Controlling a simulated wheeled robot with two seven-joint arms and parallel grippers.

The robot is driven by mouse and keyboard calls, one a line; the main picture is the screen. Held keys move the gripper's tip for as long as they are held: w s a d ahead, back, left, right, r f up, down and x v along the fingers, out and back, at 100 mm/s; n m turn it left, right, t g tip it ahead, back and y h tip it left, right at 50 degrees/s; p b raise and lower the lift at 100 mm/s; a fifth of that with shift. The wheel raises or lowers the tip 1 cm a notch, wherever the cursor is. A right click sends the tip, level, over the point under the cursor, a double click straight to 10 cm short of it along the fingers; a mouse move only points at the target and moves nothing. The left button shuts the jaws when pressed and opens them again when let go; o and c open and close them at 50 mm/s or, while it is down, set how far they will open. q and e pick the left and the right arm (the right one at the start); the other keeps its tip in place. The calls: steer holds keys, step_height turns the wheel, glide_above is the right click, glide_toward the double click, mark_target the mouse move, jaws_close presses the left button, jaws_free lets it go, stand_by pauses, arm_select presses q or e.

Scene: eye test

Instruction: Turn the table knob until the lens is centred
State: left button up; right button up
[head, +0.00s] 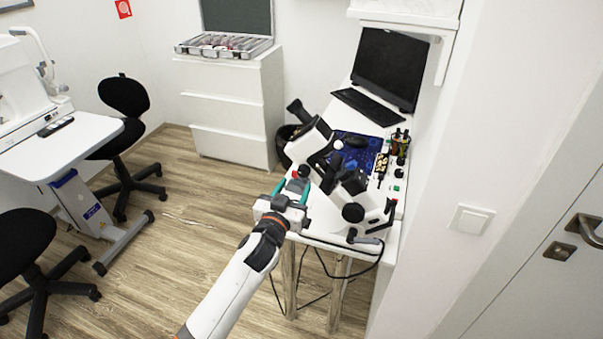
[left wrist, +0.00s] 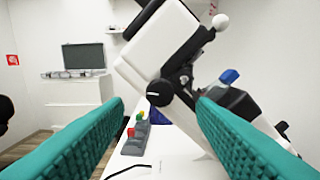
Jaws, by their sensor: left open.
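A white and black lensmeter-like device (head: 308,146) stands tilted on the white desk, and its white body fills the upper middle of the left wrist view (left wrist: 158,45). A black round knob (head: 352,212) is on its near lower side. The left wrist view shows a black round knob (left wrist: 160,94) between the fingers in the picture, beyond them. I cannot tell which knob is the table knob. No lens can be made out. My left gripper (head: 292,189), with teal fingers, is open and empty at the device's left side. My right gripper is not in view.
Red and green buttons (left wrist: 133,132) sit near the desk edge. A monitor (head: 391,68), keyboard (head: 368,106) and small bottles (head: 400,142) are farther back on the desk. A cable hangs below the front edge. Chairs and a drawer cabinet (head: 228,100) stand left, with open floor between.

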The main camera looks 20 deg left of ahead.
mark_target(303, 173)
arm_select(q)
steer(key=w, duration=0.6)
steer(key=shift+d, duration=0.1)
steer(key=c, duration=1)
steer(key=shift+o, duration=0.2)
steer(key=shift+m, duration=1)
steer(key=o, duration=1)
steer(key=shift+c, duration=0.2)
steer(key=shift+s, duration=0.1)
steer(key=s+b, duration=0.1)
steer(key=s, duration=1)
steer(key=shift+s+a, duration=0.2)
steer(key=shift+s, duration=0.2)
